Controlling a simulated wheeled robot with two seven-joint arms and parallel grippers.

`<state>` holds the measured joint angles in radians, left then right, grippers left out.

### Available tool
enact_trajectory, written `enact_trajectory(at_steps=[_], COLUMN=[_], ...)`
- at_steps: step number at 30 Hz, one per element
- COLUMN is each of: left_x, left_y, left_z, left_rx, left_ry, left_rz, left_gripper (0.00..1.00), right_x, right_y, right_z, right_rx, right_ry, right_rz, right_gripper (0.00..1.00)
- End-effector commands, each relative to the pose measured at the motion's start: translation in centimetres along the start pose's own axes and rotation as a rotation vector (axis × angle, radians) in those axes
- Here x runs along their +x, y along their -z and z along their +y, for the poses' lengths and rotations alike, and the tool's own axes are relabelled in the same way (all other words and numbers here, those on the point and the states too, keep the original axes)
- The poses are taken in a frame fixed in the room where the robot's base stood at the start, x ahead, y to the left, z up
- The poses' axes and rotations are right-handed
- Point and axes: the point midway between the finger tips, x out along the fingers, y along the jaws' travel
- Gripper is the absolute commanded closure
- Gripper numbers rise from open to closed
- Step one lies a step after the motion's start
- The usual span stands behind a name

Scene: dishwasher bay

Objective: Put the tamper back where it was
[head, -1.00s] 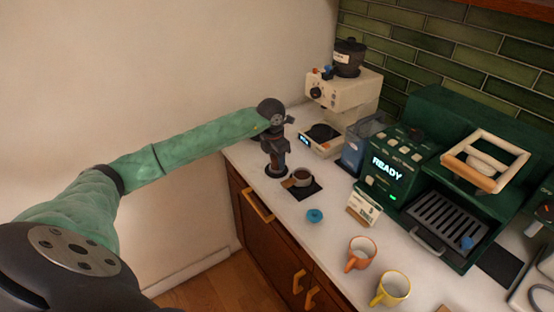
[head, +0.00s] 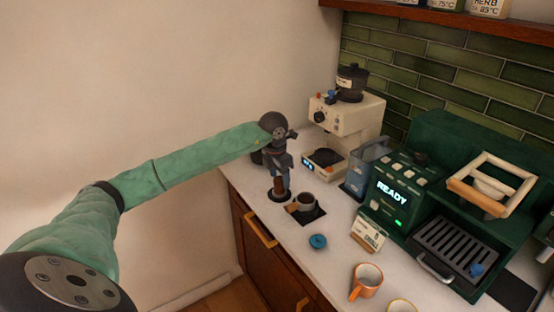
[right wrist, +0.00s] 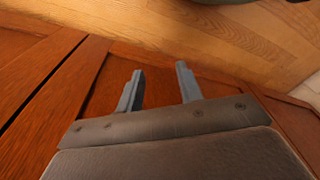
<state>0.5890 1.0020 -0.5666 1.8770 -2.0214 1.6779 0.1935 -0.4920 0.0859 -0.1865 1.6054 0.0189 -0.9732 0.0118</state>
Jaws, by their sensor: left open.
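The tamper (head: 279,187), with a brown handle, stands upright on a dark round base or mat on the white counter. My left gripper (head: 280,172) is open, pointing down right over the tamper's handle. Its fingers hide the handle's top, and I cannot tell if they touch it. My right gripper (right wrist: 158,85) is open and empty in the right wrist view, in front of reddish wooden panels.
A portafilter (head: 305,202) sits on a black square mat just right of the tamper. A blue disc (head: 317,241), an orange cup (head: 368,276) and a small sign (head: 368,234) are nearer. The grinder (head: 345,118) and green espresso machine (head: 440,150) stand behind and right.

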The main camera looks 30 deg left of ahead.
Motion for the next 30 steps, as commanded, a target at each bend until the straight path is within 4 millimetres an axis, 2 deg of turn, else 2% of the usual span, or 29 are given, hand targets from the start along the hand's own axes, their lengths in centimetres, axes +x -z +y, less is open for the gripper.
enact_trajectory(at_steps=[9, 18, 24, 30], left_x=[-4.4, -7.7, -8.6, -8.7], left_y=[0.0, 0.0, 0.0, 0.0], left_z=[0.0, 0.0, 0.0, 0.0], left_rx=[0.001, 0.0, 0.001, 0.0], left_ry=[-0.002, -0.001, -0.001, -0.001], left_rz=[-0.002, -0.001, -0.001, 0.0], left_gripper=[0.41, 0.41, 0.41, 0.41], right_x=[-5.2, -9.7, -11.0, -11.2], right_y=[2.4, 4.2, 4.6, 4.6], right_z=[-1.0, -1.6, -1.7, -1.7], right_rx=[0.005, 0.005, 0.004, 0.004], right_ry=[0.015, 0.022, 0.024, 0.024], right_rz=[-0.005, -0.003, -0.003, -0.003], right_gripper=[0.64, 0.64, 0.64, 0.64])
